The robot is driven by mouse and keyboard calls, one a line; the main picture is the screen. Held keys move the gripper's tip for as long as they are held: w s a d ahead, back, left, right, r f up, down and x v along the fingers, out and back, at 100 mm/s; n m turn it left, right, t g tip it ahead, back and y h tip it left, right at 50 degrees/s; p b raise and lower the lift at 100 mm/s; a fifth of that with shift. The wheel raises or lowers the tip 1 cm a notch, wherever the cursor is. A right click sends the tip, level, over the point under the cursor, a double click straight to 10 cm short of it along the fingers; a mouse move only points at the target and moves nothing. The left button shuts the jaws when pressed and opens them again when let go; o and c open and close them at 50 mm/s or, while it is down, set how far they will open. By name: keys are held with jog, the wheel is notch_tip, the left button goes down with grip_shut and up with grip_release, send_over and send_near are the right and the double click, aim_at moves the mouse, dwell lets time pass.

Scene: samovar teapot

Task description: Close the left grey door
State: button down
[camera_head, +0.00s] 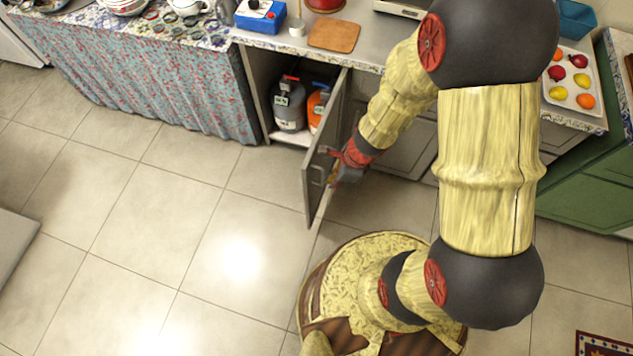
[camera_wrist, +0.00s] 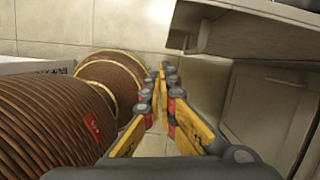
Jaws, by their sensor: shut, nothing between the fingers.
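The left grey door (camera_head: 325,140) stands wide open in the head view, swung out from the counter and hinged at the right side of the open cabinet (camera_head: 258,90). My gripper (camera_head: 337,180) is beside the door's free end, on its right-hand side away from the opening. It overlaps the door in the picture, so I cannot tell whether they touch. In the wrist view my gripper (camera_wrist: 162,75) has its fingertips together with nothing between them. A grey panel edge, probably the door (camera_wrist: 270,32), is at upper right, apart from the fingertips in the picture.
A grey gas bottle (camera_head: 289,105) and an orange one (camera_head: 316,108) stand inside the cabinet. Closed grey cabinet fronts (camera_head: 405,150) lie to the right. A patterned cloth (camera_head: 160,85) hangs to the left. The tiled floor (camera_head: 170,210) left of the door is clear.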

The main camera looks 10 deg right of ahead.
jog(key=w+a+f+m+b, duration=0.1)
jog(key=w+a+f+b, duration=0.1)
jog(key=f, duration=0.3)
jog(key=w+a+f+m+b, duration=0.1)
jog(key=w+a+f+b, duration=0.1)
jog(key=f+b, duration=0.2)
jog(key=shift+w+a+f, duration=0.25)
jog(key=shift+f, duration=0.1)
dwell(0.4)
